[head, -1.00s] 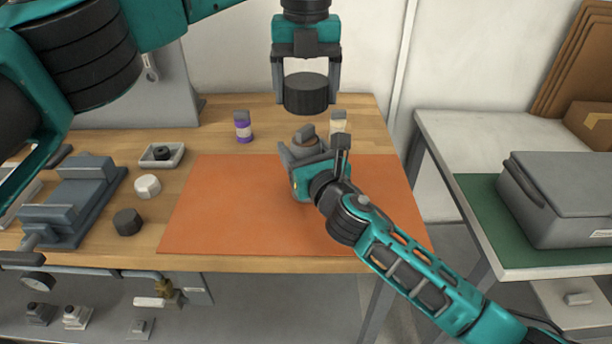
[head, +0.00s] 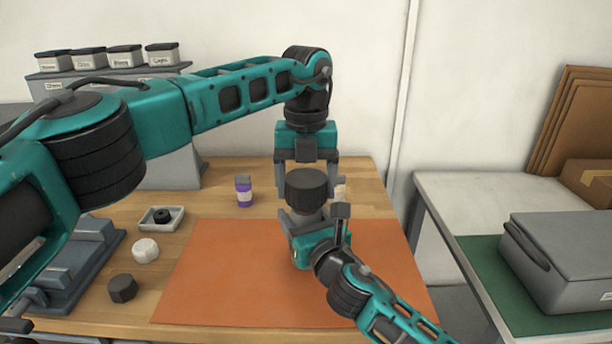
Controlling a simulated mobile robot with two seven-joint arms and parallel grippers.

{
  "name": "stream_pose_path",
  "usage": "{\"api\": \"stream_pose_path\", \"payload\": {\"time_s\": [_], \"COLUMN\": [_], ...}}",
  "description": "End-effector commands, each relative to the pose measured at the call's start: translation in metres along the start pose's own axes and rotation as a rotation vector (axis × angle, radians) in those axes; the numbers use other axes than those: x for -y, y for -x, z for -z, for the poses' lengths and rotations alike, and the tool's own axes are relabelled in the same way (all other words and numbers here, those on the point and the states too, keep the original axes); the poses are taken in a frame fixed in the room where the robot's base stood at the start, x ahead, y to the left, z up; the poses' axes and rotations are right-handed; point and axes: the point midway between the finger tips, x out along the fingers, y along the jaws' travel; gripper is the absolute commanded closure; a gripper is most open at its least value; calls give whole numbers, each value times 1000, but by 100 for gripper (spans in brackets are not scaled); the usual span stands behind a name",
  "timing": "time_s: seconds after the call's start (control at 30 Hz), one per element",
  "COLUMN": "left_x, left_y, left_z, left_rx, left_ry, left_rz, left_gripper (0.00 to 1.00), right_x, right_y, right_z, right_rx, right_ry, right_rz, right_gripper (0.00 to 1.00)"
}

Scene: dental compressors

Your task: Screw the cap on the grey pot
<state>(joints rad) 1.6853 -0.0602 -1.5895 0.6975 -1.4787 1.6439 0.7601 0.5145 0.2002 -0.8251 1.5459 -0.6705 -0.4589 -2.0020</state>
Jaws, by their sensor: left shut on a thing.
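The dark round cap (head: 306,193) is between the fingers of my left gripper (head: 307,182), which is shut on it from above. The grey pot (head: 303,224) is right below the cap, over the orange mat (head: 210,270), and is partly hidden by the cap and my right gripper. My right gripper (head: 312,228) has its fingers on either side of the pot and looks shut on it. The cap looks level and overlaps the pot's top in the picture. I cannot tell whether it touches the rim.
A purple-labelled bottle (head: 244,191) and a pale bottle (head: 341,190), partly hidden, stand behind. At left are a small tray (head: 162,218) with a black ring, a white cap (head: 145,250), a black cap (head: 122,288) and a grey vise (head: 85,265). The mat's left part is clear.

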Motion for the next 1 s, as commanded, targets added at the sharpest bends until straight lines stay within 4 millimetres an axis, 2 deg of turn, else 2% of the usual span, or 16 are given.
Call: {"api": "stream_pose_path", "payload": {"time_s": [0.37,0.7,1.0], "left_x": [0,1,1], "left_y": [0,-16,-17], "left_z": [0,0,0], "left_rx": [0,-1,0], "left_ry": [-1,-2,-2], "left_rz": [0,1,1], "left_gripper": [51,51,51], "right_x": [0,0,0], "right_y": [0,0,0], "right_z": [1,1,1], "right_rx": [-2,-2,-2], "right_ry": [0,0,0], "right_rz": [0,0,0], "right_gripper": [91,91,91]}}
